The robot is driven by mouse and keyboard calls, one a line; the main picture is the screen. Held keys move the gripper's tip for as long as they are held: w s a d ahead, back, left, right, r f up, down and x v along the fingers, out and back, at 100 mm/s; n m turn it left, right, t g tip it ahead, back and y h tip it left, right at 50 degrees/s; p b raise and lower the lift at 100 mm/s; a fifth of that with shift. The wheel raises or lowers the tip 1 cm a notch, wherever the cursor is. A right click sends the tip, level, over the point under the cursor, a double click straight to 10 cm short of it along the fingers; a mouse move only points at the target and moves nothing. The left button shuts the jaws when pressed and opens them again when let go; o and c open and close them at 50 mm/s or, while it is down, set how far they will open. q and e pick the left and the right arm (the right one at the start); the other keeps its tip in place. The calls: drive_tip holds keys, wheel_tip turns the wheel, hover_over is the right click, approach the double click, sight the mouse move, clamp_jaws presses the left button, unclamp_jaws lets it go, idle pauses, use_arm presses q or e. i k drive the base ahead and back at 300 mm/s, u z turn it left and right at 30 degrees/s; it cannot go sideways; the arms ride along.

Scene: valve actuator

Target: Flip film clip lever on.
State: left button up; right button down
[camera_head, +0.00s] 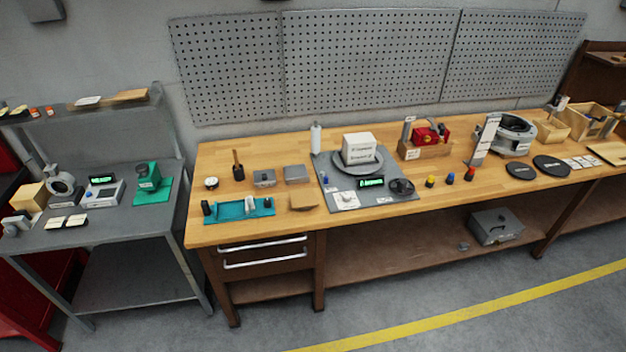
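No film clip lever can be told apart for certain at this distance. A flat teal fixture (236,212) lies at the left front of the wooden workbench, with dark upright pieces and a pale piece on it. A grey panel (335,196) to its right carries a white box (358,148) on a round plate, a small green-lit display (371,182) and a dark round knob or wheel (402,187). Whether any of these parts is the lever, and its position, cannot be seen. Neither of my grippers is in view.
The wooden workbench (262,147) has free room along its back left. A grey side table (100,232) at left holds a teal device (148,176) and a scale-like device (102,190). Black discs (551,166) lie at right. The floor in front is clear, with a yellow line (470,309).

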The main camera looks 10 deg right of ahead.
sight(326, 179)
drive_tip(key=u, duration=0.6)
drive_tip(key=i, duration=0.6)
drive_tip(key=u, duration=0.65)
drive_tip(key=i, duration=0.75)
drive_tip(key=z, duration=0.85)
drive_tip(key=i, duration=0.5)
drive_tip(key=z, duration=0.45)
